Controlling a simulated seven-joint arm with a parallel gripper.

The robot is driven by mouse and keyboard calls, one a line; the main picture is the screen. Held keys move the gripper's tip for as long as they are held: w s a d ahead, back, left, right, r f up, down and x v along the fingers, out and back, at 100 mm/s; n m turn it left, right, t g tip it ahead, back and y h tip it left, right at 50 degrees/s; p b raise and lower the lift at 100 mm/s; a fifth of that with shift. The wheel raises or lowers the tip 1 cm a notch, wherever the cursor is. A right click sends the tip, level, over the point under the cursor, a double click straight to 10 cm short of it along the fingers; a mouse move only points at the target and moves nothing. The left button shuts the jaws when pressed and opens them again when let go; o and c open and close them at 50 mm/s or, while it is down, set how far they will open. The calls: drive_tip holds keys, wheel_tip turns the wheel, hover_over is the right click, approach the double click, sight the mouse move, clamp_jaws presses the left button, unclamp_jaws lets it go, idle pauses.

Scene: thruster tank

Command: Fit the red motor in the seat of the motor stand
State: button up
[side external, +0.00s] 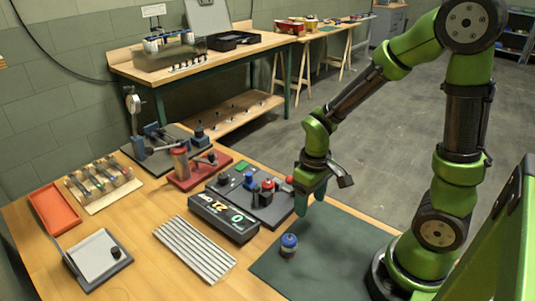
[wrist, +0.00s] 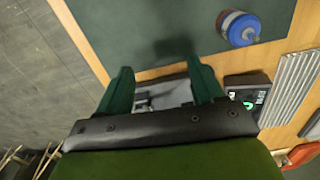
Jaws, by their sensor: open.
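My gripper (side external: 311,197) hangs fingers-down beside the right end of a dark equipment board, above the green mat's far edge. In the wrist view its two green fingers (wrist: 162,80) stand apart with nothing held between them. A small red cylindrical part (side external: 268,186) stands on the dark board, left of my gripper; it may be the red motor, but it is too small to be sure. The dark board (side external: 262,212) also carries a blue part and a green button. I cannot tell which fixture is the motor stand; its seat is not distinguishable.
A blue-topped canister (side external: 289,241) stands on the green mat (side external: 325,262) and shows in the wrist view (wrist: 240,27). A display box (side external: 224,217), ribbed plate (side external: 194,249), red-based fixture (side external: 186,181) and orange tray (side external: 54,208) lie left. Much of the mat is clear.

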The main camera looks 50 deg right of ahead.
sight(307, 224)
wheel_tip(307, 224, down, 5)
drive_tip(key=shift+f, duration=0.1)
wheel_tip(307, 224, up, 16)
drive_tip(key=s+a+r+m+t+y, duration=0.2)
drive_tip(key=s+a+r+m+t, duration=0.1)
drive_tip(key=a+r+t, duration=0.2)
drive_tip(key=shift+a+r+t, duration=0.25)
drive_tip(key=shift+r+t, duration=0.85)
drive_tip(key=shift+r, duration=0.25)
drive_tip(key=shift+c, duration=0.2)
